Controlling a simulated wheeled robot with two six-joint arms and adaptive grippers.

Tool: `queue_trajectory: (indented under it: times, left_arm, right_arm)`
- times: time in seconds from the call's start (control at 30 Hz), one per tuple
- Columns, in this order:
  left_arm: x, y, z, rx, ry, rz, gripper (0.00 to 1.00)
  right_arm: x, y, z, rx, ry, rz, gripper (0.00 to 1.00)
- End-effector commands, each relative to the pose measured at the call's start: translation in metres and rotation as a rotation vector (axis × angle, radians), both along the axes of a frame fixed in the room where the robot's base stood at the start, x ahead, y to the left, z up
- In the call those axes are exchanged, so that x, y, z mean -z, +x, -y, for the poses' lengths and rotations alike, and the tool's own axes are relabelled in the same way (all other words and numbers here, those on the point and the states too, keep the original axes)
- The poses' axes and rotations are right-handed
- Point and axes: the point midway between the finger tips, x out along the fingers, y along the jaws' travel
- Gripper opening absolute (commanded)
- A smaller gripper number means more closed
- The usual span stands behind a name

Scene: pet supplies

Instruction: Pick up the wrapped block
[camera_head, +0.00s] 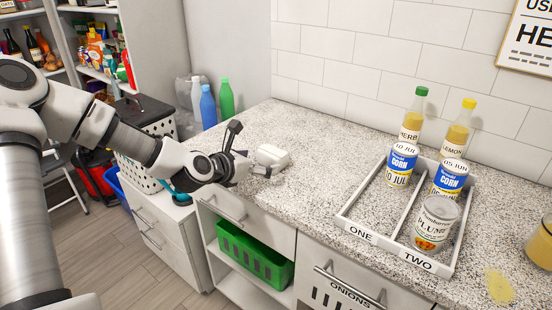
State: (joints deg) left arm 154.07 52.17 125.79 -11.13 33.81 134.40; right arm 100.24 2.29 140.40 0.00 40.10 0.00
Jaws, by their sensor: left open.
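A small white block (273,156), which looks like the wrapped block, lies on the speckled countertop (310,190) near its left end. My left gripper (254,151) comes in from the left and is open. One dark finger points up and the other reaches low toward the block's near left side. I cannot tell whether the lower finger touches the block. My right gripper is not in view.
A white two-lane tray (352,222) holds several cans at the right. Two bottles (413,115) stand behind it by the tiled wall. Blue and green bottles (208,107) stand left of the counter. A green crate (255,258) sits below. Counter between block and tray is clear.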

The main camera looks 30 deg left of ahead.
Motion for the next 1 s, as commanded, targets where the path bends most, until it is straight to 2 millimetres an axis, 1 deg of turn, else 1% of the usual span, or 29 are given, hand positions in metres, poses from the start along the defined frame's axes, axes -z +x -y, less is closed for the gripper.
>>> queue_trajectory:
  times: [0.03,0.13,0.33,0.43,0.57,0.6,0.67,0.7,0.77,0.8,1.0]
  left_arm:
    - [0.004,0.004,0.001,0.002,0.005,-0.001,1.0]
    - [0.006,0.016,0.002,0.003,0.007,-0.002,1.0]
    - [0.016,0.048,0.004,0.004,0.007,-0.002,1.0]
    - [0.017,0.053,0.005,0.002,0.0,-0.001,1.0]
    - [0.017,0.053,0.005,0.001,-0.002,-0.001,1.0]
    - [0.017,0.053,0.005,0.001,-0.002,-0.001,0.96]
    - [0.017,0.053,0.005,0.001,-0.002,-0.001,0.75]
    - [0.017,0.053,0.005,0.001,-0.002,-0.001,0.61]
    - [0.017,0.052,0.005,0.002,-0.001,-0.001,0.4]
    - [0.017,0.052,0.005,0.002,-0.001,-0.001,0.38]
    - [0.017,0.052,0.005,0.002,-0.001,-0.001,0.38]
  right_arm:
    - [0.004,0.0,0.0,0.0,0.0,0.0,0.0]
    - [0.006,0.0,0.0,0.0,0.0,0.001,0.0]
    - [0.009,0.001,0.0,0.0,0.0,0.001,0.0]
    - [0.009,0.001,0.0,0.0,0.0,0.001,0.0]
    - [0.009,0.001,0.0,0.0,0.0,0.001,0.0]
    - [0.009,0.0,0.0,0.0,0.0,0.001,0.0]
    - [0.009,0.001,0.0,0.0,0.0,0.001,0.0]
    - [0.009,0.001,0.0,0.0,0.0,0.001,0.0]
    - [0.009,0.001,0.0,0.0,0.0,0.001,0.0]
    - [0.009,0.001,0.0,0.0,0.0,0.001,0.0]
    - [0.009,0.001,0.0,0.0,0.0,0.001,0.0]
